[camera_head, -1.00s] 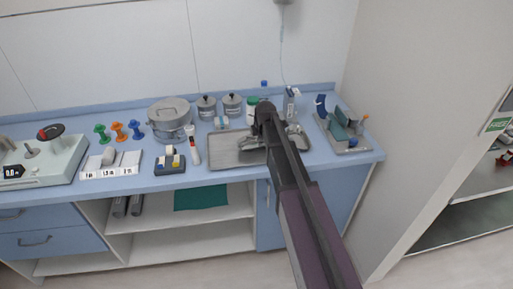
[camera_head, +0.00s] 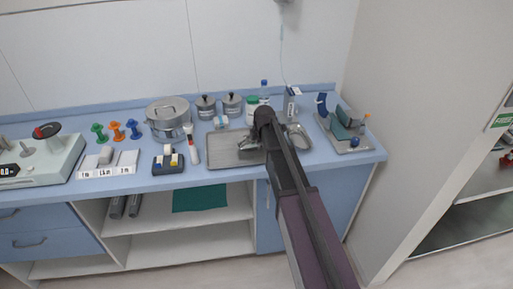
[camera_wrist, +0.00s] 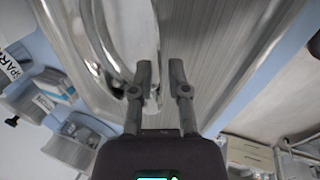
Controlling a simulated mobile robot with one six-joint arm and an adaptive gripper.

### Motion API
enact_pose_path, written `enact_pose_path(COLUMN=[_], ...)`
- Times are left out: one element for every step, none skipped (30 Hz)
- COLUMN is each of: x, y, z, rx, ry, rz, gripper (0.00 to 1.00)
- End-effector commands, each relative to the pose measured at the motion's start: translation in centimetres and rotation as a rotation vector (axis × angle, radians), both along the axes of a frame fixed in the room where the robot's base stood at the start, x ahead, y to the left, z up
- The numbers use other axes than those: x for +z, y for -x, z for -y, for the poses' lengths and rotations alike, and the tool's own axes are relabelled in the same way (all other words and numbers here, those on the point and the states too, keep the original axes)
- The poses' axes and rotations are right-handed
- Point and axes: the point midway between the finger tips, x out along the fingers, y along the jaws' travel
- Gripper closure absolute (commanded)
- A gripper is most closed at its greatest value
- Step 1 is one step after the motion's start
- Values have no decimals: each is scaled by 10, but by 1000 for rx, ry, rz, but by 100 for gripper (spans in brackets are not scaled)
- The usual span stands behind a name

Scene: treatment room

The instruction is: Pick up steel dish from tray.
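The steel dish (camera_head: 299,138) is a shiny shallow vessel at the right of the ribbed metal tray (camera_head: 222,162) on the blue counter. My arm hides part of both in the head view. In the wrist view the dish (camera_wrist: 118,35) lies at the upper left, with its curved rim reaching the left finger. The tray floor (camera_wrist: 205,50) shows to the right. My gripper (camera_wrist: 161,68) is open, with a gap between its fingertips, beside the dish's edge. I cannot tell whether the rim lies between the fingers or touches one.
A lidded steel pot (camera_head: 168,115), two small lidded jars (camera_head: 231,104) and a green-capped bottle (camera_head: 252,104) stand behind the tray. A dark tape dispenser (camera_head: 168,164) and a tube (camera_head: 192,146) are left. A holder tray (camera_head: 350,148) is close on the right, near the wall.

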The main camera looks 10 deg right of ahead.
Motion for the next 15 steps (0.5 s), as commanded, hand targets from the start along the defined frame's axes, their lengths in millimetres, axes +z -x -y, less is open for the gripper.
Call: enact_pose_path(x=[-8, -10, -12, -14, -15, -17, -18, -18, -19, -19, -19, -19, -19, -19, -19], y=[-2, -3, -4, -4, -5, -5, -6, -6, -6, -6, -6, -6, -6, -6, -6], z=[0, 0, 0, -1, -1, -1, -1, -1, -1, -1, -1, -1, -1, -1, -1], rx=[0, 0, 0, 0, 0, 0, 0, 0, 0, 0, 0, 0, 0, 0, 0], ry=[0, 0, 0, 0, 0, 0, 0, 0, 0, 0, 0, 0, 0, 0, 0], rz=[0, 0, 0, 0, 0, 0, 0, 0, 0, 0, 0, 0, 0, 0, 0], gripper=[78, 78, 78, 78, 78, 78, 78, 78, 78, 78, 78, 78, 78, 78, 78])
